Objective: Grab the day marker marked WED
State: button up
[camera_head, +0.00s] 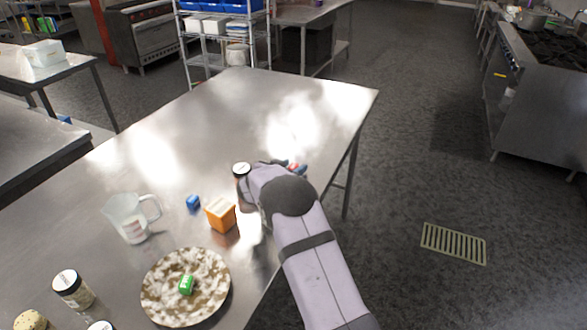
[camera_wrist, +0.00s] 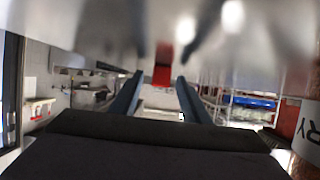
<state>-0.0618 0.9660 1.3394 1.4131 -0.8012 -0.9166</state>
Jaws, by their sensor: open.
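My gripper (camera_wrist: 158,92) is open, with its two dark blue fingers set apart. A small red block (camera_wrist: 162,74) shows between the fingers in the wrist view. In the head view the red block (camera_head: 293,167) shows as a small patch at my fingers, near the table's right edge; contact cannot be told. A small blue cube (camera_head: 193,202) lies on the table left of my arm. A small green block (camera_head: 186,285) with a pale mark lies on a speckled plate (camera_head: 158,312). I cannot read WED on any block.
A lidded jar (camera_head: 241,170) stands close left of my gripper; its label (camera_wrist: 312,128) shows at the wrist view's right edge. An orange box (camera_head: 220,214), a measuring jug (camera_head: 128,218) and more jars (camera_head: 72,289) stand nearer. The far steel table (camera_head: 235,100) is clear.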

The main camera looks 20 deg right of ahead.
aim_at(292, 167)
grip_shut()
notch_tip(292, 167, up, 10)
jog(key=shift+f, duration=0.1)
jog(key=shift+a, duration=0.15)
dwell(0.6)
